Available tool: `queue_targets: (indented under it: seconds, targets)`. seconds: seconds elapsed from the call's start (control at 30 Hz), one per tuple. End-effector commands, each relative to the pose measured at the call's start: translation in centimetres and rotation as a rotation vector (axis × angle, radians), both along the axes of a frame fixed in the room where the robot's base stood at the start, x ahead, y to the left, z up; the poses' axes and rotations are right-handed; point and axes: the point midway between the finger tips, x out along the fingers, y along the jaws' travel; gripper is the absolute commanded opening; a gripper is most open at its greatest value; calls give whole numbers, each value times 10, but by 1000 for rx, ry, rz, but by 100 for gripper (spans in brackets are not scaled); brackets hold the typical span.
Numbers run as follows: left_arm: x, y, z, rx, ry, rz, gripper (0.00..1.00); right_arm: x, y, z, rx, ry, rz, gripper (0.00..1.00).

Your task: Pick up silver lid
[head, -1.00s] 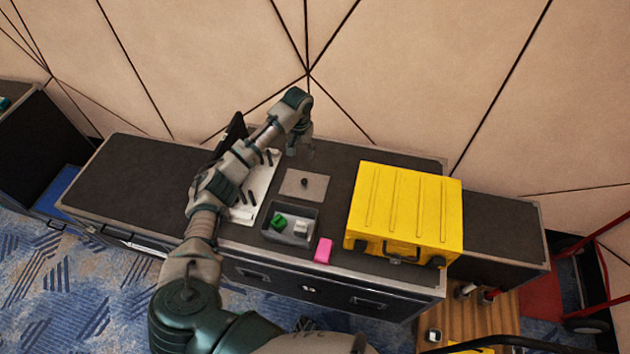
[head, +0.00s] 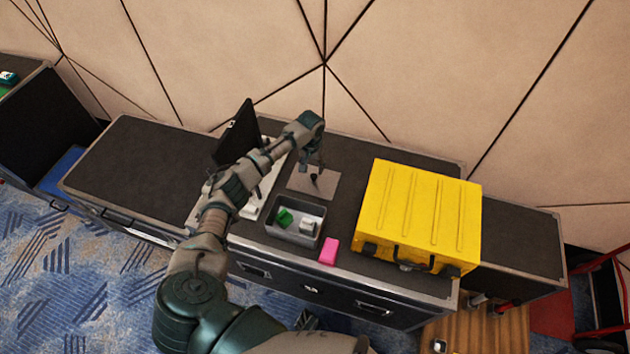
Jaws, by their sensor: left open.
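The silver lid (head: 326,190) is a flat grey plate with a dark knob in its middle. It lies on the dark case top, behind the small grey box. My left gripper (head: 315,172) is open and points down just above the lid, with its fingertips at or very near the knob. I cannot tell whether they touch the knob. My left arm comes in from below and hides part of the case top. My right gripper is not in view.
The open grey box (head: 290,231) holds a green block (head: 285,217) and a white block (head: 307,223). A pink block (head: 329,251) lies at its right. A yellow case (head: 420,215) stands right of the lid. A black screen (head: 238,133) stands behind my arm.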

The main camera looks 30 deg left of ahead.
Motion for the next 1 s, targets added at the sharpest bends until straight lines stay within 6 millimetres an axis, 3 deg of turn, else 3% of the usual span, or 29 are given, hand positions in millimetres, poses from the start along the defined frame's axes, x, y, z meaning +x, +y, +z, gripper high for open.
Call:
queue_targets:
  seconds: [0.33, 0.63, 0.87, 1.0]
  targets:
    - [-2, -14, -45, 7, 3, -1, 55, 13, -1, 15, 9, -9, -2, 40]
    - [-2, -11, -51, 3, 1, 0, 55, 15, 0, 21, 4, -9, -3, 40]
    - [-2, -9, -52, 1, 1, 0, 0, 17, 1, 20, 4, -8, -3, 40]
    - [-2, -10, -52, 4, 2, 0, 0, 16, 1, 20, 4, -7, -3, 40]
